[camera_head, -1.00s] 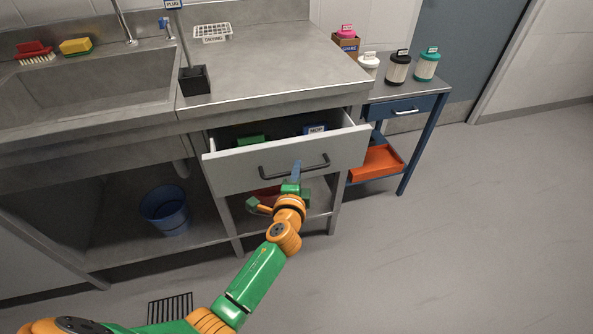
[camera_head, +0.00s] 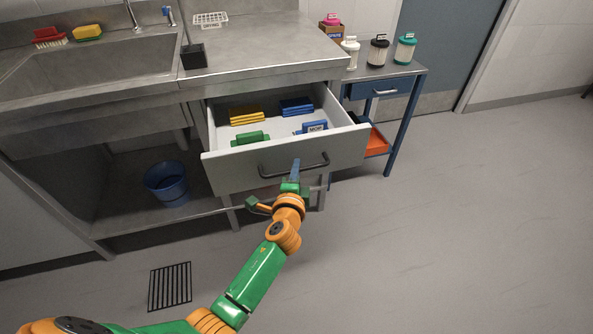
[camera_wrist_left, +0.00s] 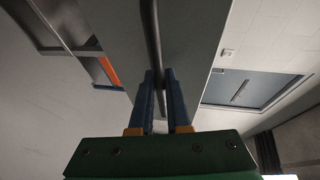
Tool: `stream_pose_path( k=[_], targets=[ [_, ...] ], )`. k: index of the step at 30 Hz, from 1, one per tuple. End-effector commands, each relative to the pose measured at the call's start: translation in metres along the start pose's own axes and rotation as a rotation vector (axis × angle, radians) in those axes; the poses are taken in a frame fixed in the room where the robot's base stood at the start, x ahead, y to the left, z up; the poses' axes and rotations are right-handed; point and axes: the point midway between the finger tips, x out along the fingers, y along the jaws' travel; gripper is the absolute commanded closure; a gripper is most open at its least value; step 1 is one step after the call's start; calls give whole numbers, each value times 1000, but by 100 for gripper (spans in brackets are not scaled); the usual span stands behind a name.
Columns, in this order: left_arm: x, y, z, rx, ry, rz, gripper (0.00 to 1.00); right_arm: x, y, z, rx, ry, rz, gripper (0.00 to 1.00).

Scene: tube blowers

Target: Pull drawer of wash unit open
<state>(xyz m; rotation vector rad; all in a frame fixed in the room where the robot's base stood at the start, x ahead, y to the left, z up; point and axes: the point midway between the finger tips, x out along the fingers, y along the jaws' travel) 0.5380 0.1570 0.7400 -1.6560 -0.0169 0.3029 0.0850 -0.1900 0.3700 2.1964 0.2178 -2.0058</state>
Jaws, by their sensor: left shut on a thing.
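The wash unit's drawer (camera_head: 235,177) stands well open, with a grey front and a dark bar handle (camera_head: 268,174). Yellow (camera_head: 246,117), blue (camera_head: 297,106) and green (camera_head: 250,138) items and a labelled blue pack (camera_head: 313,127) lie inside it. My left gripper (camera_head: 296,170) is at the handle's middle. In the left wrist view its two blue fingers (camera_wrist_left: 161,95) are shut on the dark handle bar (camera_wrist_left: 151,40) that runs between them. My right gripper is not in view.
The sink (camera_head: 85,70) and counter (camera_head: 262,50) are above the drawer. A blue bucket (camera_head: 166,184) stands on the lower shelf. A blue side table (camera_head: 388,88) with several containers is to the right. The floor in front is clear apart from a flat drain grate (camera_head: 170,286).

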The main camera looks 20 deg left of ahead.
Motion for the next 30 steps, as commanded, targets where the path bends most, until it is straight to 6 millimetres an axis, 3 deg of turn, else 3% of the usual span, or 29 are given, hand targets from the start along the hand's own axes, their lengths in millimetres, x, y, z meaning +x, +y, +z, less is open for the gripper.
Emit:
stream_pose_path(
  k=[2,3,6,15,24,30],
  targets=[
    [0,0,-1,-1,2,-1,100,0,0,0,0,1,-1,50],
    [0,0,-1,-1,2,-1,77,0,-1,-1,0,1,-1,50],
    [0,0,0,-1,1,-1,55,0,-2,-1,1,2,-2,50],
    [-4,0,0,-1,1,1,55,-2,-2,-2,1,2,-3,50],
    [-61,0,-1,-2,2,2,55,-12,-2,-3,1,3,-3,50],
    [-71,0,-1,0,1,0,55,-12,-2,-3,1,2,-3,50]
  ],
)
